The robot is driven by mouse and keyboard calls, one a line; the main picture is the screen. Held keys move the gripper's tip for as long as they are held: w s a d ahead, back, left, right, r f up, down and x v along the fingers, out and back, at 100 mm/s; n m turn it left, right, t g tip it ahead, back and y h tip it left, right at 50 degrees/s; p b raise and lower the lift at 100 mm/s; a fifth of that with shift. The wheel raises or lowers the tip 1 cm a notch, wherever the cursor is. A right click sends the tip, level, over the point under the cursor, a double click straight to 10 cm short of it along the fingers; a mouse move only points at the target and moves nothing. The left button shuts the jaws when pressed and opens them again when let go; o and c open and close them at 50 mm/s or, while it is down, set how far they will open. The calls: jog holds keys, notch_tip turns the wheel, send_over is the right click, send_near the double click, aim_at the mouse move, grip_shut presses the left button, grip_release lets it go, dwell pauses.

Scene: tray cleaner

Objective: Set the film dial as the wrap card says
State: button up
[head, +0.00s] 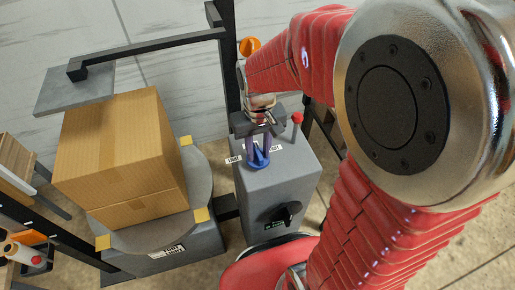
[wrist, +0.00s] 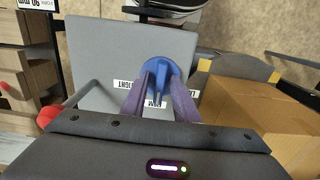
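The blue dial (head: 258,160) sits on top of the grey console (head: 262,184). In the wrist view, the dial (wrist: 160,68) has a raised fin that points down the picture toward a middle label (wrist: 153,103), partly hidden. A label that seems to read LIGHT (wrist: 132,84) lies left of it, and another (wrist: 193,94) is partly hidden at right. My gripper (head: 256,150) reaches down over the dial, its purple fingers on either side of the fin. They look apart; contact is unclear. I cannot identify a readable wrap card.
A red-ball lever (head: 297,118) stands close beside my gripper, and a black knob (head: 279,215) is on the console front. A cardboard box (head: 118,145) stands on a round turntable (head: 200,182) at left, under a grey plate (head: 75,88) on a black arm.

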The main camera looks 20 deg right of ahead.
grip_shut()
jog(key=shift+a, duration=0.1)
jog(key=shift+n, duration=0.3)
jog(key=n, duration=0.5)
jog(key=shift+n, duration=0.3)
jog(key=n, duration=0.5)
jog(key=shift+d+n, duration=0.2)
jog(key=shift+n, duration=0.2)
jog(key=shift+w, duration=0.1)
jog(key=shift+o, duration=0.6)
grip_release()
